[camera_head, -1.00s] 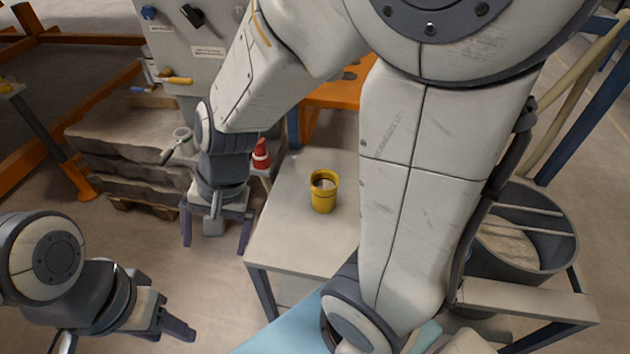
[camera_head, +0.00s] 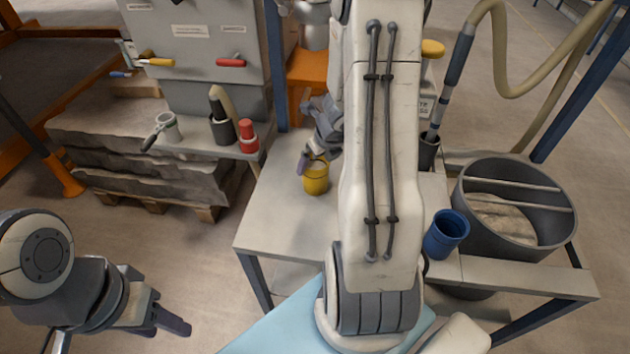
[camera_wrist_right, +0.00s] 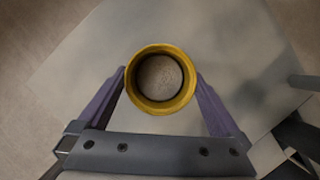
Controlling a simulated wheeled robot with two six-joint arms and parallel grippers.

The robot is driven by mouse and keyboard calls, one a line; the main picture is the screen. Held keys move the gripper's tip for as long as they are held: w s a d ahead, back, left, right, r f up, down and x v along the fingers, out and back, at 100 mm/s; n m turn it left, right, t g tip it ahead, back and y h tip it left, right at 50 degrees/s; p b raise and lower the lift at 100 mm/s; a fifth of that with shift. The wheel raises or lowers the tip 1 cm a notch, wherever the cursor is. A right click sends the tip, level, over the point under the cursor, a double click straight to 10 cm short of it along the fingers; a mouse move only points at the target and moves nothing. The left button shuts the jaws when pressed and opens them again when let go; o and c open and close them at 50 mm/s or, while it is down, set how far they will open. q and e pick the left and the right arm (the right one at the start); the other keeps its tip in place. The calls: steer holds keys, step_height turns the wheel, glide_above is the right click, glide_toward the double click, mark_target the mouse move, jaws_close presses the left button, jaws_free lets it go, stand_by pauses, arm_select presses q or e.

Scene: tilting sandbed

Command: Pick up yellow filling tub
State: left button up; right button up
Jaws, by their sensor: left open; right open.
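The yellow filling tub (camera_head: 316,179) stands upright on the pale table (camera_head: 285,225), just left of my right arm. In the right wrist view the tub (camera_wrist_right: 161,103) sits between the two purple fingers, and grey-beige material shows inside it. In the head view my right gripper (camera_head: 314,158) is at the tub's rim, partly hidden by my forearm. My left gripper (camera_head: 170,322) is open and empty at the lower left, away from the table.
A blue cup (camera_head: 446,234) and a large grey bin (camera_head: 513,258) with sand stand right of my arm. A red-topped container (camera_head: 248,136), a dark cup (camera_head: 222,131) and a handled pot (camera_head: 168,128) stand at the left. The table's left front is clear.

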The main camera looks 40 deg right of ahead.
steer(key=b+x, duration=0.1)
steer(key=x, duration=0.1)
steer(key=b+x, duration=0.2)
steer(key=x, duration=0.1)
steer(key=shift+s+f, duration=0.2)
steer(key=shift+f, duration=0.2)
steer(key=shift+c, duration=0.3)
steer(key=shift+r, duration=0.1)
jaws_close()
